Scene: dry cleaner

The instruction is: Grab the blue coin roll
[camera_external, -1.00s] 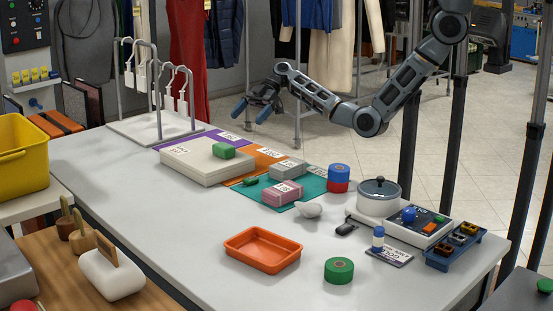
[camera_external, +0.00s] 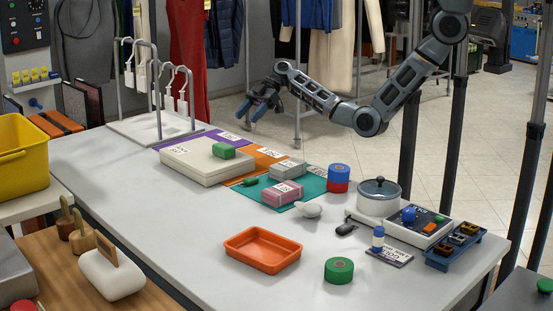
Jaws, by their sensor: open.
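A small blue-and-white upright cylinder (camera_external: 378,239), which may be the coin roll, stands on a printed card (camera_external: 391,257) near the table's right end. A wider blue round roll (camera_external: 339,170) sits on top of a red one (camera_external: 338,185) at the table's far edge. I cannot tell for certain which of the two is the blue coin roll. My gripper (camera_external: 249,112) is open and empty, with blue fingertips pointing down-left. It hangs in the air beyond the far side of the table, well to the left of both blue things.
A lidded pot (camera_external: 379,199), a device with a blue ball (camera_external: 409,215) and a blue compartment tray (camera_external: 455,247) crowd the right end. An orange tray (camera_external: 262,250) and green roll (camera_external: 339,270) lie in front. A hanger rack (camera_external: 157,90) stands at left.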

